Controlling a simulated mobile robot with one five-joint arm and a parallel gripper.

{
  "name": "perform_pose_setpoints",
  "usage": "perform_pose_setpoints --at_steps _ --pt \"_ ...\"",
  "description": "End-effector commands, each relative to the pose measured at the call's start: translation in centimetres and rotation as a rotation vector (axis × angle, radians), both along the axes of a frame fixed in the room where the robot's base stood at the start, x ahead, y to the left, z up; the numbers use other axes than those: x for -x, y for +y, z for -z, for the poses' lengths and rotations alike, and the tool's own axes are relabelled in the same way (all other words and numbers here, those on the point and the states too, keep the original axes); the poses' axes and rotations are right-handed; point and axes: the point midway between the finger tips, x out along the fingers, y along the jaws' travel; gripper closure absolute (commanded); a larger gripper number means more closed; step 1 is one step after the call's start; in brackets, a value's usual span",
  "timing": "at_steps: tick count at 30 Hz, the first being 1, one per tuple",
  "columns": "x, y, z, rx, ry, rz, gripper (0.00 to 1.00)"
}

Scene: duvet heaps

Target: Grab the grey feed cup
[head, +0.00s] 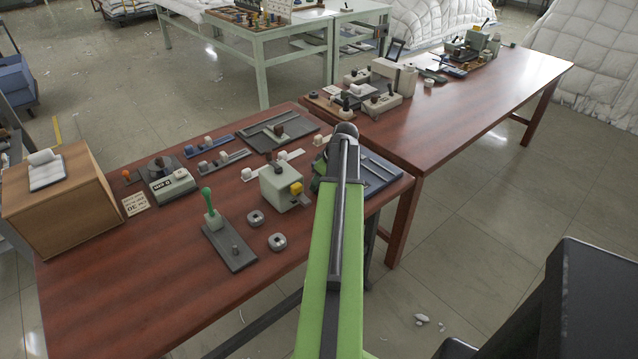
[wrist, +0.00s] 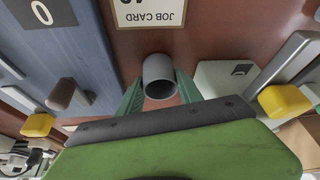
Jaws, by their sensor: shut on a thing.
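The grey feed cup (wrist: 159,68) is a short, hollow grey cylinder in the middle of the wrist view, its dark round opening turned toward the camera. My gripper (wrist: 160,88) has its two green fingers on either side of the cup and is shut on it. Parts of the cup's sides are hidden by the fingers. In the head view my green arm reaches over the right end of the near red-brown table (head: 120,300). The arm hides most of my gripper there, and I cannot clearly make out the cup. Whether the cup touches the table is unclear.
A job card (wrist: 150,14) lies beyond the cup. A blue-grey panel (wrist: 55,65) with a brown knob is at left; a pale box (wrist: 222,78) and yellow knob (wrist: 284,101) are at right. In the head view, a green-handled press (head: 212,212) and two grey nuts (head: 277,241) stand left of my arm.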

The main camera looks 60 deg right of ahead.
Motion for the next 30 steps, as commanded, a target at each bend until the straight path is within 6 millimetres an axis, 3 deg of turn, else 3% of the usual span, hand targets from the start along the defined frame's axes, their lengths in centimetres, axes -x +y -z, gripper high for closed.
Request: perform_pose_setpoints --at_steps 9,21,30 --pt "0.0 0.0 -4.9 0.000 0.000 -0.001 1.00" --pt "8.7 3.4 -9.9 -0.001 -0.001 0.002 1.00" --pt "10.9 4.0 -10.8 0.000 0.000 -0.002 1.00"
